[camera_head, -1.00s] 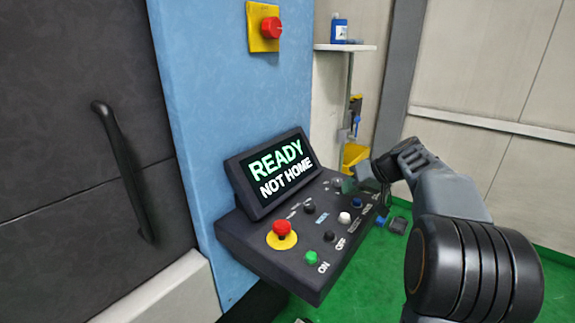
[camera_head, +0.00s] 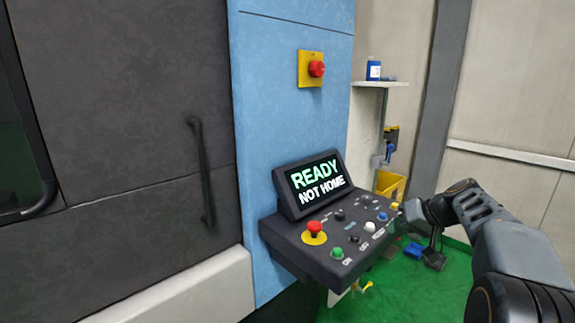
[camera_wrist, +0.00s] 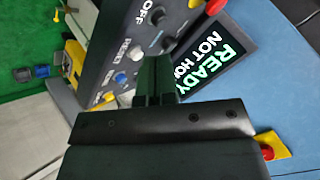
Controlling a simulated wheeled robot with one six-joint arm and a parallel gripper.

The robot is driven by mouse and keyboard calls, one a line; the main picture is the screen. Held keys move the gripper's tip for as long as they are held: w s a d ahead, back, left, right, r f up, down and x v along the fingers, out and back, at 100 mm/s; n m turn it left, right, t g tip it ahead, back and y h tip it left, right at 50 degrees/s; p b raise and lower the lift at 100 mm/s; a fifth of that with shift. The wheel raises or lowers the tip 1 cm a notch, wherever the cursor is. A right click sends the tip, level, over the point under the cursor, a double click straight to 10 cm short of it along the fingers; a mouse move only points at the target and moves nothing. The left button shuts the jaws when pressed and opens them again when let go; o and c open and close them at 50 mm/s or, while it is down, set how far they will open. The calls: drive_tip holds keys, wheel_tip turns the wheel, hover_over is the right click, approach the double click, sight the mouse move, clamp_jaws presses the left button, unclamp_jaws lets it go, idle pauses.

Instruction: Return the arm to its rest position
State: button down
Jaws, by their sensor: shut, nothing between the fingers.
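My arm (camera_head: 500,245) reaches in from the right in the head view, bent, with its wrist beside the right end of the control panel (camera_head: 300,243). In the wrist view my gripper (camera_wrist: 156,66) is shut and empty, its two dark fingers together in front of the panel. The fingers are hard to make out in the head view, so I cannot tell whether they touch the panel. The panel's screen (camera_head: 318,184) reads "READY NOT HOME"; it also shows sideways in the wrist view (camera_wrist: 215,55).
The panel carries a red emergency button (camera_head: 315,227), a green button (camera_head: 337,253) and several others. A blue machine wall (camera_head: 275,110) and a dark door with a handle (camera_head: 203,170) stand left. A shelf (camera_head: 382,84) and yellow bin (camera_head: 390,185) are behind. Green floor shows below.

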drive_tip(key=s+a+f+m+g+h, duration=0.2)
drive_tip(key=s+f+m+g+h, duration=0.15)
drive_tip(key=s+f, duration=0.45)
drive_tip(key=s+a+f+n+t+h, duration=0.1)
drive_tip(key=s+a+f+n+h, duration=0.2)
drive_tip(key=s+a, duration=0.6)
drive_tip(key=s, duration=0.4)
drive_tip(key=shift+s+a+n, duration=0.25)
drive_tip(key=shift+a+n, duration=0.05)
drive_tip(key=shift+n, duration=0.05)
idle(1.0)
